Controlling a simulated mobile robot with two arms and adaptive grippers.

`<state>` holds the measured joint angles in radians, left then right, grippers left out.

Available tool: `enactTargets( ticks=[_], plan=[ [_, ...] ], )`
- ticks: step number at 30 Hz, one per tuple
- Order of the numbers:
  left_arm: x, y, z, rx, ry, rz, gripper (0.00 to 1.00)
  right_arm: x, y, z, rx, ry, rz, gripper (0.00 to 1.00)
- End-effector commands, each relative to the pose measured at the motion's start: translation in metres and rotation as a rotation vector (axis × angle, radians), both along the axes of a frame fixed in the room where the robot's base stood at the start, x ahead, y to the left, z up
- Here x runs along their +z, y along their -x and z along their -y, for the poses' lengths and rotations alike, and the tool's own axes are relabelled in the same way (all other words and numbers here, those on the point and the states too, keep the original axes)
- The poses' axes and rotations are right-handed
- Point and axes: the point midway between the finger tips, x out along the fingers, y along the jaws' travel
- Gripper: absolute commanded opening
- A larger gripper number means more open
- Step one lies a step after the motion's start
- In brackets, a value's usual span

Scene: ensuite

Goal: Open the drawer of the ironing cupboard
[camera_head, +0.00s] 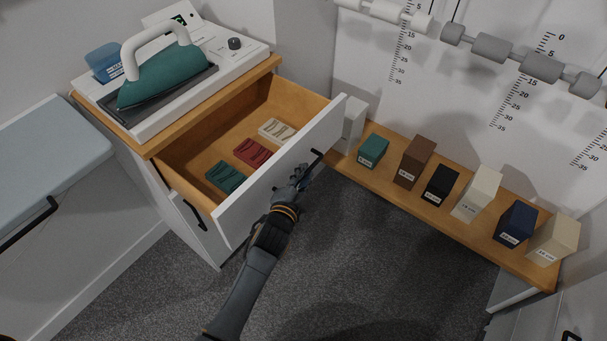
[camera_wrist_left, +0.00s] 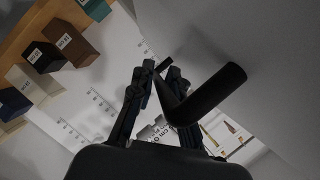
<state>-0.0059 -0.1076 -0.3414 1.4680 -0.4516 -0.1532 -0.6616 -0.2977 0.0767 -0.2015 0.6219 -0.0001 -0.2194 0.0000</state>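The ironing cupboard has a wooden top (camera_head: 165,139). Its drawer (camera_head: 262,187) is pulled well out, showing the wooden inside. Teal, red and cream folded items lie in it. The black bar handle (camera_head: 317,158) is on the white drawer front. My left gripper (camera_head: 302,171) is at this handle, outside the drawer front. In the left wrist view, the handle (camera_wrist_left: 178,103) runs between the fingers of my left gripper (camera_wrist_left: 160,68), which are closed in around it near the tips. The exact contact is partly hidden. My right gripper is not in view.
An iron (camera_head: 165,75) stands on a white unit on the cupboard top, beside a blue container (camera_head: 104,62). A low wooden shelf (camera_head: 376,185) with several coloured boxes runs along the right wall. A grey-topped cabinet (camera_head: 45,150) is at left. The carpet in front is clear.

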Motion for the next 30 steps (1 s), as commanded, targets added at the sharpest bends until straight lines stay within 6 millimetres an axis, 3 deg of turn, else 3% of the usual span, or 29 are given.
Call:
enactTargets(
  ticks=[14,30],
  plan=[
    [0.001,0.008,-0.003,0.001,-0.001,0.0,0.34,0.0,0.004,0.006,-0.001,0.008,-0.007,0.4],
    [0.022,0.101,-0.031,0.0,-0.001,-0.001,0.34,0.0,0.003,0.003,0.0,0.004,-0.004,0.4]
  ],
)
